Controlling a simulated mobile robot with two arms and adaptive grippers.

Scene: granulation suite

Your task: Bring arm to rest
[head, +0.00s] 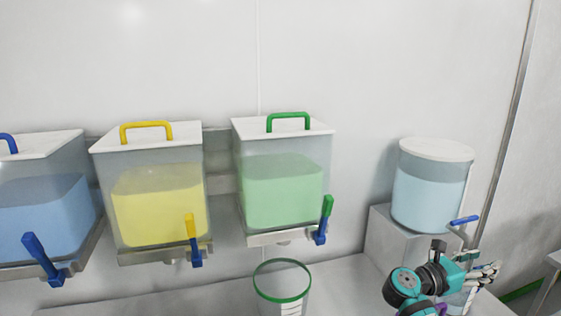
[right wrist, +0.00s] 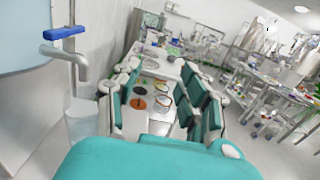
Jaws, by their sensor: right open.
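My right gripper (head: 488,270) is at the lower right of the head view, in front of the round tank of pale blue liquid (head: 428,195) and just below its blue tap handle (head: 465,220). In the right wrist view its teal fingers (right wrist: 165,98) stand apart with nothing between them. The tap handle (right wrist: 64,33) and grey spout (right wrist: 72,62) are left of the fingers there. A clear cup (right wrist: 81,122) is below the spout, beside the left finger; whether they touch cannot be told. My left gripper is not in view.
Three lidded bins of blue (head: 45,205), yellow (head: 158,200) and green (head: 283,190) contents hang on the wall, with lever handles in front. A clear green-rimmed container (head: 282,292) stands below the green bin. The tank rests on a white block (head: 388,240).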

